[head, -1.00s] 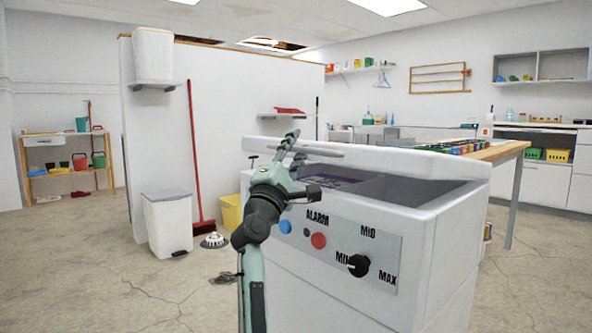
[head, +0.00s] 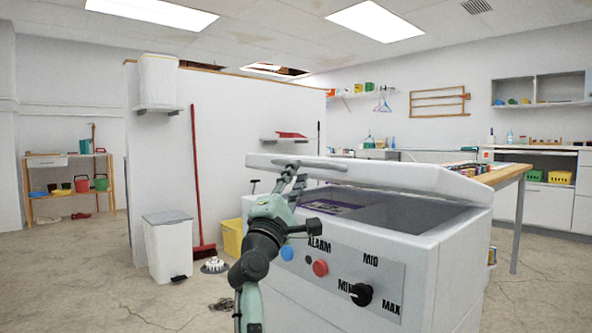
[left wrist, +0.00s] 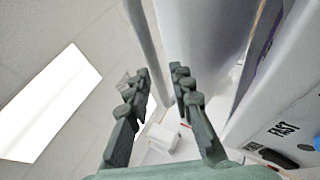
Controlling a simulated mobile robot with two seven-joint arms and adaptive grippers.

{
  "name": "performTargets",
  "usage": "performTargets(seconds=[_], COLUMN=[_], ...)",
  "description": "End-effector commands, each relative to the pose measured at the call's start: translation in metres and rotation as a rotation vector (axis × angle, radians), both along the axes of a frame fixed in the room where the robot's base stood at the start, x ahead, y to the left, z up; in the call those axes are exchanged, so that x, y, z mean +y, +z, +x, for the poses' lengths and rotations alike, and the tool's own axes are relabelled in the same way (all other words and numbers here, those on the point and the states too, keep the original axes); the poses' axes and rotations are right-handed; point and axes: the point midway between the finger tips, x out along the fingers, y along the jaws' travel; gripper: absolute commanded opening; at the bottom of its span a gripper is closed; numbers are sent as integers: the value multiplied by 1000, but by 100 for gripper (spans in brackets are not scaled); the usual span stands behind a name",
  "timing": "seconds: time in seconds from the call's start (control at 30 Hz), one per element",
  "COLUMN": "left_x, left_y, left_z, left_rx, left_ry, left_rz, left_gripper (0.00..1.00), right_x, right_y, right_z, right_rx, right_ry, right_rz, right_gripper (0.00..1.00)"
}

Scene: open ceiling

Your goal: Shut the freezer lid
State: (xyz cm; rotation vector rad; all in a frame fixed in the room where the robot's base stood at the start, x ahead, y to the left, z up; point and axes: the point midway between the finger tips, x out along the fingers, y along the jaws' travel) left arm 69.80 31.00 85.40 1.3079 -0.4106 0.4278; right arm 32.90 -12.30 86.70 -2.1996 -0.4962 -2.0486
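The white chest freezer (head: 452,265) stands in front of me, with a control panel on its front. Its lid (head: 385,175) is partly raised, tilted over the dark opening. My left gripper (head: 292,178) is at the lid's front edge, near its left end. In the left wrist view the left gripper's fingers (left wrist: 157,100) are apart, with the pale lid (left wrist: 200,40) running down towards the gap between them. I cannot tell whether they touch it. The freezer's front panel (left wrist: 285,130) shows at the right there. My right gripper is not in view.
A white bin (head: 169,248), a red broom (head: 197,190) and a yellow bucket (head: 232,237) stand at the left by a partition wall. A wooden-topped table (head: 505,174) stands behind the freezer at the right. Open floor lies at the front left.

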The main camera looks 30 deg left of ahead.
Motion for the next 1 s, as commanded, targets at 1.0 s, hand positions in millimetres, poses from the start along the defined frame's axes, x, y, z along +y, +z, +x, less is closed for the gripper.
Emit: performTargets(seconds=[1.0], left_x=[-14], left_y=[-52], left_z=[-29], left_rx=[2], left_ry=[-1], left_rz=[1], left_gripper=[22], right_x=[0], right_y=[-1], right_z=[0], right_rx=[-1], right_ry=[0], right_rz=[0], right_gripper=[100])
